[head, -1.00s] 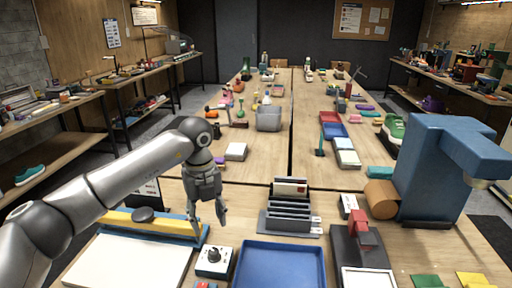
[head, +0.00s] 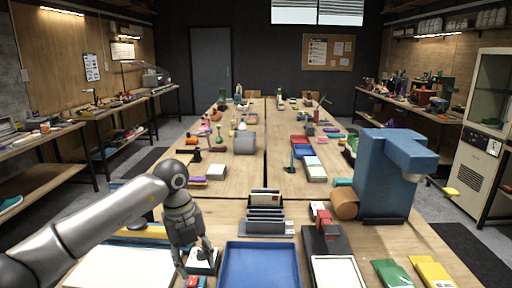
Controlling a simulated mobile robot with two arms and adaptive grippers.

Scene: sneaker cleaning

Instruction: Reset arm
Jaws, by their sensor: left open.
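My left arm comes in from the left, and my left gripper (head: 196,264) points down with its fingers apart. It is at the small white control box (head: 203,267), left of the blue tray (head: 228,268), and partly covers that box. I see nothing between its fingers. I cannot tell whether a finger touches the box. My right gripper is not in view.
A blue machine (head: 384,185) stands at the right, with a tan roll (head: 344,203) beside it. A dark rack (head: 265,214) stands behind the tray. Green (head: 392,273) and yellow (head: 432,272) pieces lie front right. A white panel (head: 115,268) lies front left.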

